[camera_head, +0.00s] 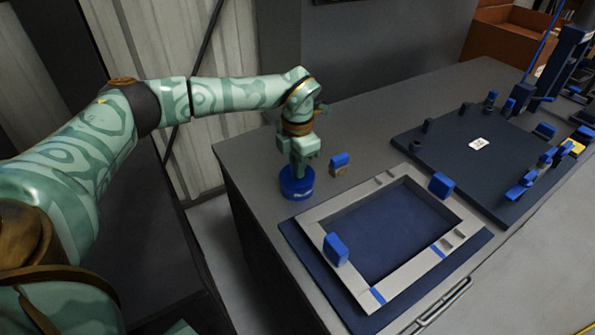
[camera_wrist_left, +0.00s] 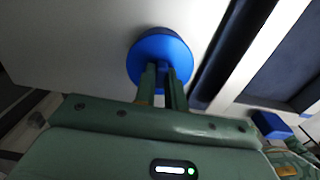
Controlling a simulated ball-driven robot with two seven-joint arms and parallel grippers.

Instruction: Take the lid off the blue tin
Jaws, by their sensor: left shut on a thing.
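The blue tin (camera_head: 297,187) stands upright on the grey bench near its left edge, a short round body with pale marking on its side. My left gripper (camera_head: 299,168) comes down on it from above and is shut on the top of its lid. In the left wrist view the round blue lid (camera_wrist_left: 162,42) shows beyond the two close-set fingers (camera_wrist_left: 163,78) of this gripper. The exact grip point is hidden by the fingers. I cannot see a gap between lid and tin. My right gripper is not in view.
A grey frame (camera_head: 320,222) on a dark blue mat lies just right of the tin, with blue clamp blocks on it. A small blue-topped block (camera_head: 339,162) stands close by. A dark plate (camera_head: 470,140) with several blue fixtures lies farther right. Behind the tin the bench is bare.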

